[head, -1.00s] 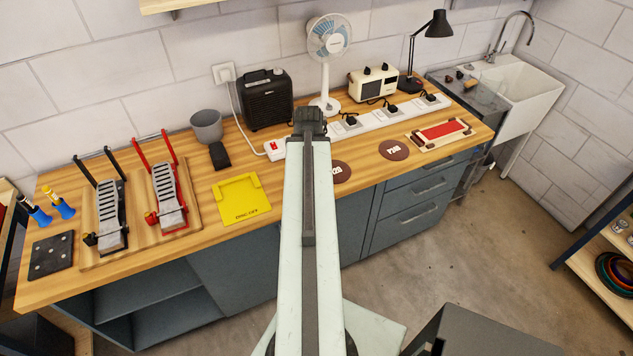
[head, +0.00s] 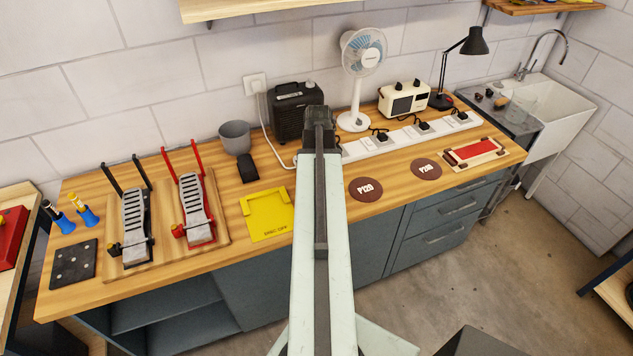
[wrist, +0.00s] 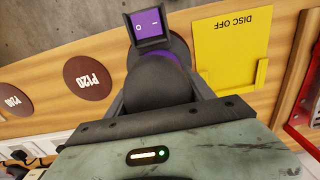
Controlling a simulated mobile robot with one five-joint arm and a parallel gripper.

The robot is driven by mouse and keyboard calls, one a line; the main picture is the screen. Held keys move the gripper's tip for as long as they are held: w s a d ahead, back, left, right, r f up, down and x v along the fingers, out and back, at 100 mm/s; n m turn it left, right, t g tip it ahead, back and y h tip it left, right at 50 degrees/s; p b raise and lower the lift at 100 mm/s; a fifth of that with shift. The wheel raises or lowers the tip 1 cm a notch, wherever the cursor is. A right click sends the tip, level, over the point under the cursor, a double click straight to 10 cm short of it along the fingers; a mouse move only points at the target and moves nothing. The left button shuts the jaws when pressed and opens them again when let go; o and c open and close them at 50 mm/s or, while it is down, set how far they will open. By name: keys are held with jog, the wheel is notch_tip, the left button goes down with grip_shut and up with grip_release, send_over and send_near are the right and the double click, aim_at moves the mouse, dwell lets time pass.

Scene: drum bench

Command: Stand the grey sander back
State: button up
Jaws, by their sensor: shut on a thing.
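My gripper (wrist: 160,95) is shut on a dark grey, round-topped sander (wrist: 160,78) with a purple band and a purple switch. The sander is close under the wrist camera, and its underside is hidden. In the wrist view the yellow DISC OFF plate (wrist: 232,50) lies right of it and the brown P120 disc (wrist: 88,78) left of it. In the head view my gripper (head: 318,120) is over the bench, seen from behind, and the sander is hidden by my arm. The yellow plate (head: 267,214) lies left of my arm, the P120 disc (head: 365,189) right.
A white power strip (head: 410,136), black speaker (head: 294,110), fan (head: 362,60) and radio (head: 404,98) stand behind. A grey cup (head: 235,138) and two pedals (head: 133,232) are left.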

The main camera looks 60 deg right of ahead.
jog(key=shift+w+d, duration=0.15)
jog(key=shift+w, duration=0.15)
notch_tip(320, 180, down, 4)
jog(key=b, duration=0.4)
jog(key=shift+w+d+r, duration=0.1)
jog(key=shift+w, duration=0.05)
jog(key=shift+w+r, duration=0.1)
jog(key=shift+w, duration=0.2)
jog(key=shift+s+a+f+b, duration=0.2)
jog(key=shift+a+f+b, duration=0.1)
jog(key=shift+f+b, duration=0.25)
grip_shut()
jog(key=o, duration=1.5)
grip_release()
jog(key=shift+o, duration=1)
jog(key=shift+w+d+f, duration=0.15)
